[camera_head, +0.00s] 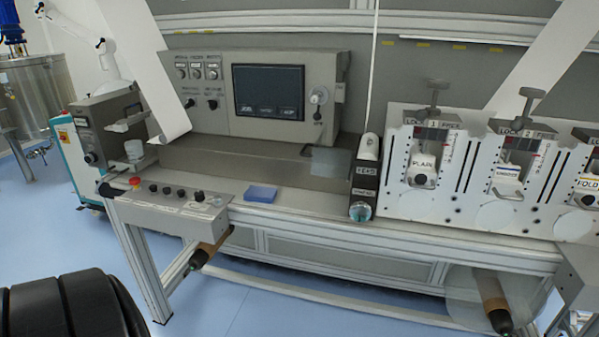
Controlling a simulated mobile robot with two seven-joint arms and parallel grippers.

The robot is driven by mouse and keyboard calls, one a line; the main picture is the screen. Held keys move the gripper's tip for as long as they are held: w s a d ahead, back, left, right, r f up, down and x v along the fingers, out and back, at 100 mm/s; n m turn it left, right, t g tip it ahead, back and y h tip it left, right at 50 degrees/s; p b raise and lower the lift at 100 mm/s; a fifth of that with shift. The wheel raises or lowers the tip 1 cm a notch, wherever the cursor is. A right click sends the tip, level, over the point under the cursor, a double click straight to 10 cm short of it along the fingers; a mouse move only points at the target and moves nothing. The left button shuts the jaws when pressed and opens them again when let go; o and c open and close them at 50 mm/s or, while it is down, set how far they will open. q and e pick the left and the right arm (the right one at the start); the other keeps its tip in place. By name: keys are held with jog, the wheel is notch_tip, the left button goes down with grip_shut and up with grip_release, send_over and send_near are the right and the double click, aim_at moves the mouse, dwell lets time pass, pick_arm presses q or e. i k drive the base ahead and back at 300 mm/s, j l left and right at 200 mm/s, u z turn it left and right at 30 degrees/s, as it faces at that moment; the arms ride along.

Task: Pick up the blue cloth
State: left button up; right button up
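The blue cloth (261,193) is a small, flat, folded-looking blue rectangle. It lies on the grey bench top (300,205) near the front edge, right of the button panel and left of the small dark unit with a round dial. Nothing covers it. Neither gripper shows in the head view. A black ribbed rounded shape at the lower left may be part of my own arm, with no fingers visible.
A button panel (175,200) with a red knob juts out left of the cloth. A dark dial unit (362,190) stands to its right. A screen console (260,95) rises behind. White labelled modules (425,170) line the right. Blue floor (270,300) is open in front.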

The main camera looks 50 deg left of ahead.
aim_at(267, 196)
jog(key=u, duration=1.8)
